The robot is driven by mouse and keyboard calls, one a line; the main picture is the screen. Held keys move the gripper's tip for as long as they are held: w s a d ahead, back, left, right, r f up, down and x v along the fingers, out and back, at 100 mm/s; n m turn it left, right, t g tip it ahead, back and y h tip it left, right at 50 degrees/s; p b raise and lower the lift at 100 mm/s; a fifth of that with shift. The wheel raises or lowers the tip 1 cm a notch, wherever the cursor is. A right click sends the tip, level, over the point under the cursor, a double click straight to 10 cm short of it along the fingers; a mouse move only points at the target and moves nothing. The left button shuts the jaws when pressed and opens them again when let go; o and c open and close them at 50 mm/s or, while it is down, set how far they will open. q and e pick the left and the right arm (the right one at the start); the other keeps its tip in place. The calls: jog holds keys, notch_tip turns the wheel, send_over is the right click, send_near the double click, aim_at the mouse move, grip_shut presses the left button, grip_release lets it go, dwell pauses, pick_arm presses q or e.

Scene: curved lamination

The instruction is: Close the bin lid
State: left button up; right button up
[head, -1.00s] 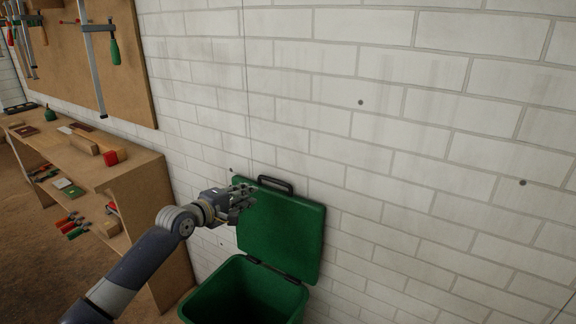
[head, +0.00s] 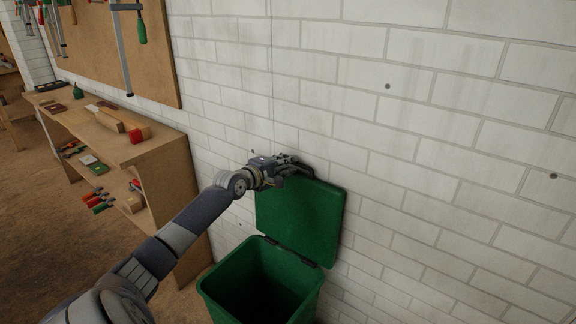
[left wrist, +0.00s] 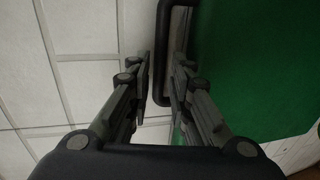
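The green bin (head: 240,282) stands against the white brick wall, its mouth open and dark inside. Its green lid (head: 300,215) stands upright, tilted back toward the wall; it also fills the right of the left wrist view (left wrist: 255,70). A black handle sits on the lid's top edge, mostly hidden by my gripper in the head view. My left gripper (head: 292,165) is at this handle. In the left wrist view the handle bar (left wrist: 160,45) runs between the fingertips (left wrist: 161,75); whether they press on it I cannot tell. My right gripper is not in view.
A wooden workbench (head: 165,160) with shelves, clamps and wood pieces stands left of the bin. A pegboard (head: 150,60) with hanging clamps is above it. The wall (head: 430,190) lies close behind the lid. Floor (head: 60,220) shows free at the left.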

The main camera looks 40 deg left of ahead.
pick_arm(q)
jog(key=shift+w+f, duration=0.1)
jog(key=shift+w, duration=0.4)
grip_shut()
